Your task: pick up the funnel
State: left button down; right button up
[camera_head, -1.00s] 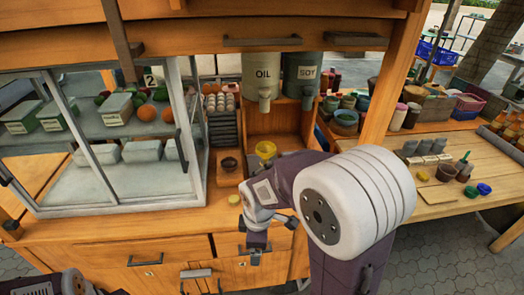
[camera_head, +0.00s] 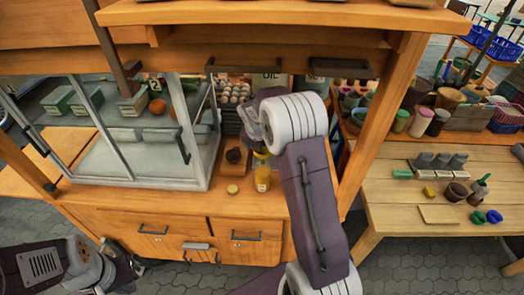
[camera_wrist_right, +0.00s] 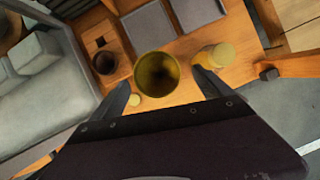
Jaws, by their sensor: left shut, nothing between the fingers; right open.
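The yellow funnel (camera_wrist_right: 158,74) shows in the right wrist view as a round, wide mouth seen from above. In the head view only a small part of the funnel (camera_head: 262,155) shows below my right arm. My right gripper (camera_wrist_right: 165,92) is open, with one finger on each side of the funnel in the wrist view. I cannot tell whether the fingers touch it. The right fingertips are hidden by the arm in the head view. My left gripper (camera_head: 125,266) is shut and empty at the lower left, in front of the counter, far from the funnel.
A yellow bottle (camera_head: 262,180) stands close to the funnel; it also shows beside the right finger in the wrist view (camera_wrist_right: 213,57). A small yellow disc (camera_head: 232,189) and a dark cup (camera_head: 233,156) are nearby. A glass case (camera_head: 140,155) stands left, and an overhead beam (camera_head: 290,50) lies above.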

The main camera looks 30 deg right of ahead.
jog(key=shift+d+f, duration=0.45)
jog(key=shift+d, duration=0.05)
jog(key=f, duration=0.1)
jog(key=w+f, duration=0.1)
jog(key=f, duration=0.1)
jog(key=w+f, duration=0.1)
jog(key=shift+d+f+p, duration=0.1)
jog(key=shift+f+p, duration=0.05)
jog(key=shift+p, duration=0.2)
jog(key=shift+d+f, duration=0.15)
jog(key=shift+d, duration=0.1)
jog(key=shift+a, duration=0.15)
jog(key=c, duration=1.2)
pick_arm(q)
jog(key=shift+d+r, duration=0.1)
jog(key=shift+r, duration=0.3)
pick_arm(e)
jog(key=shift+c, duration=1)
